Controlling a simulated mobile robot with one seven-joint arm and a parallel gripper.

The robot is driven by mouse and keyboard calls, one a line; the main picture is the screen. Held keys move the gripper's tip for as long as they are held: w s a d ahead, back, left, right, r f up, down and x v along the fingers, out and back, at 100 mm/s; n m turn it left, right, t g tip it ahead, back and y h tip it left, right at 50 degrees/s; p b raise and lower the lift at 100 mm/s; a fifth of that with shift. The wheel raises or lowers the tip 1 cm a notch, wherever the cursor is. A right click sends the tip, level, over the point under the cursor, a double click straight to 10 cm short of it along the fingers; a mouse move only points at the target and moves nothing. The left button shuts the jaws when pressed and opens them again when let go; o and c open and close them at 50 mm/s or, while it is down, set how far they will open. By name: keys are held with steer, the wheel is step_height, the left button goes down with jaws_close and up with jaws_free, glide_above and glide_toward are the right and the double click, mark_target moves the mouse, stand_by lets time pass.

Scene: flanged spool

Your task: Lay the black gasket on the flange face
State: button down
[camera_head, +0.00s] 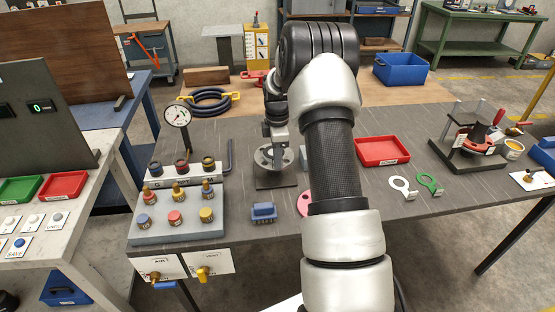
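The flanged spool (264,161) is a grey metal piece with a round flange, on a dark square base (276,182) in the middle of the bench. My gripper (279,152) points down right over the flange and covers part of its face. Its fingertips are too small to tell whether they are open or shut, or whether they touch the flange. I cannot make out a black gasket; it may be hidden by my gripper or arm. A white ring gasket with a tab (400,186), a green one (429,182) and a partly hidden pink one (304,204) lie on the bench.
A dial gauge (177,117) and a rack of fittings (178,221) stand left of the spool. A blue block (264,212) lies in front. A red tray (382,151) and a clamp fixture (468,152) are to the right. My arm hides the bench centre.

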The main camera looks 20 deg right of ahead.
steer(key=shift+f+b, duration=0.35)
steer(key=shift+f, duration=0.25)
steer(key=c, duration=1.9)
jaws_free()
steer(key=shift+o, duration=0.2)
steer(key=shift+r, duration=0.15)
step_height(320, 180, up, 17)
steer(key=s+a+r+m+t, duration=0.1)
steer(key=s+a+r+m, duration=0.2)
steer(key=s+a+r, duration=0.35)
steer(key=s+a+r+m+t, duration=0.2)
steer(key=s+a+r+m, duration=0.25)
steer(key=s+r, duration=0.35)
steer(key=s+a+f+m+t, duration=0.1)
steer(key=s+a+f+m, duration=0.1)
steer(key=s, duration=0.6)
steer(key=s+a+f+m+t, duration=0.1)
steer(key=s+a+f+m, duration=0.1)
steer(key=s+m, duration=0.3)
steer(key=s+a, duration=0.1)
steer(key=s, duration=0.3)
steer(key=shift+a+f+t, duration=0.3)
steer(key=shift+a, duration=0.1)
